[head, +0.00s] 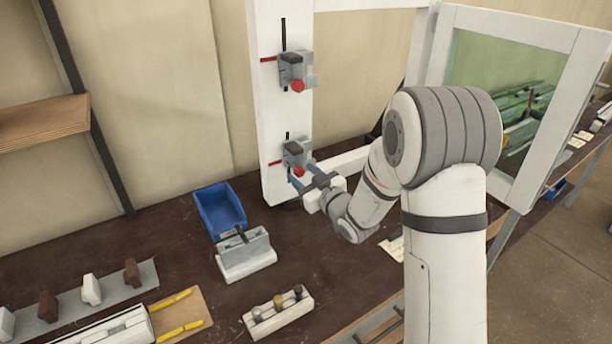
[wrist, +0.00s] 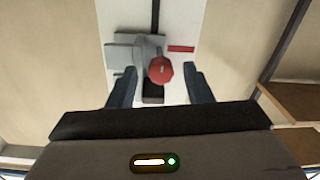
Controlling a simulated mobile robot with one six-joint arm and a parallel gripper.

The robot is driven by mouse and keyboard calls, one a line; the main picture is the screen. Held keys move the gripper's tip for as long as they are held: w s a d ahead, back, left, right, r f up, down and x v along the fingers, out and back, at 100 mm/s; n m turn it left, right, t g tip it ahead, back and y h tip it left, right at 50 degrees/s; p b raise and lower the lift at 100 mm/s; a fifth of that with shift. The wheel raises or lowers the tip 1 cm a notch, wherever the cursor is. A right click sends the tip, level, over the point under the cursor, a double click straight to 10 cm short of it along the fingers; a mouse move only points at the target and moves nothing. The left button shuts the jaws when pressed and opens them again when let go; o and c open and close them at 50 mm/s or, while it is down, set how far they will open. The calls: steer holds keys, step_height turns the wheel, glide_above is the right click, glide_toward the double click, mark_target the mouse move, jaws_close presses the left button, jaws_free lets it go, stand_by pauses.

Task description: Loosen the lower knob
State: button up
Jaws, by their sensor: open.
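The lower clamp (head: 294,152) is a grey block on the white upright of the frame, with a red knob (head: 298,171) at its lower front. My gripper (head: 303,177) is at this knob, with its blue fingers open. In the wrist view the lower red knob (wrist: 159,70) shows between the two fingertips of my gripper (wrist: 160,74), with a gap on each side. I cannot tell how deep the knob sits between them. The upper clamp (head: 293,70), with its own red knob (head: 298,86), sits higher on the same upright.
The white frame (head: 268,120) stands on the dark bench (head: 180,235). A blue bin (head: 219,212), a grey-white block fixture (head: 246,256) and a holder with several pegs (head: 278,315) lie in front. A wooden shelf (head: 45,122) is at the left wall.

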steer(key=shift+c, duration=0.4)
steer(key=c, duration=0.9)
steer(key=shift+d, duration=0.1)
